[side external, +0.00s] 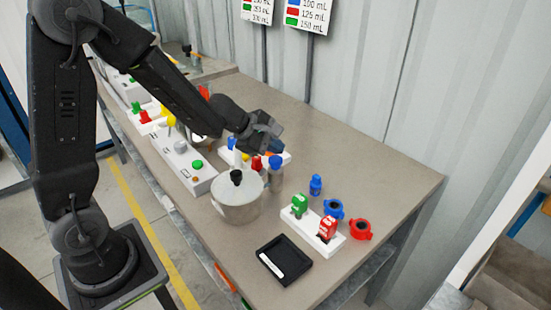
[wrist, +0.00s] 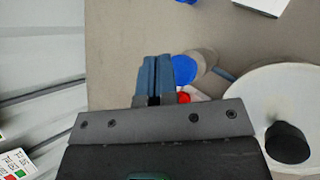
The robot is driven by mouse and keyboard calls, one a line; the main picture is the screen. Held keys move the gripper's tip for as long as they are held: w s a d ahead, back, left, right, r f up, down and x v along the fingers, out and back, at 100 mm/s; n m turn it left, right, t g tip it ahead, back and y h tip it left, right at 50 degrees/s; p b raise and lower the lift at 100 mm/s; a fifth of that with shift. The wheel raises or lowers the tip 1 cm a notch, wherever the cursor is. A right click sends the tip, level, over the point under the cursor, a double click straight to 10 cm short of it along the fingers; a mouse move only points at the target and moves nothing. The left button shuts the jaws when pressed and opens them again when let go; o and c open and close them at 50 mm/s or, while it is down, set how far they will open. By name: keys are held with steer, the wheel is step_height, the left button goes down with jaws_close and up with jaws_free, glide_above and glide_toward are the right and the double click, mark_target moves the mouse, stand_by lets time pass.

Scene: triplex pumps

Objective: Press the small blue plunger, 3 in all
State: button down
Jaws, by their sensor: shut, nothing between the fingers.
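A blue-topped plunger (side external: 275,161) stands on a grey cylinder by the white pump base (side external: 285,156); its blue top (wrist: 184,69) shows just right of my fingers in the wrist view. A red top (side external: 257,163) is next to it, and it also shows partly hidden in the wrist view (wrist: 184,98). Another blue part (side external: 231,143) is partly hidden by my arm. My gripper (side external: 272,146) is shut and empty, above and close to the blue top; its fingers (wrist: 154,78) are together. I cannot tell whether they touch anything.
A metal pot (side external: 237,199) with a black knob stands in front of the pump. A white rack (side external: 305,234) holds green and red pieces. Blue and red rings (side external: 361,229), a loose blue piece (side external: 316,185) and a black tray (side external: 283,260) lie nearby. The bench's right end is clear.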

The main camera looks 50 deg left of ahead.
mark_target(275, 160)
stand_by(0.7)
steer(key=shift+f, duration=0.4)
steer(key=shift+f, duration=1)
stand_by(1.1)
steer(key=shift+r, duration=1.4)
steer(key=shift+r, duration=0.1)
steer(key=shift+r, duration=2.4)
steer(key=shift+r, duration=0.1)
steer(key=shift+r, duration=1.85)
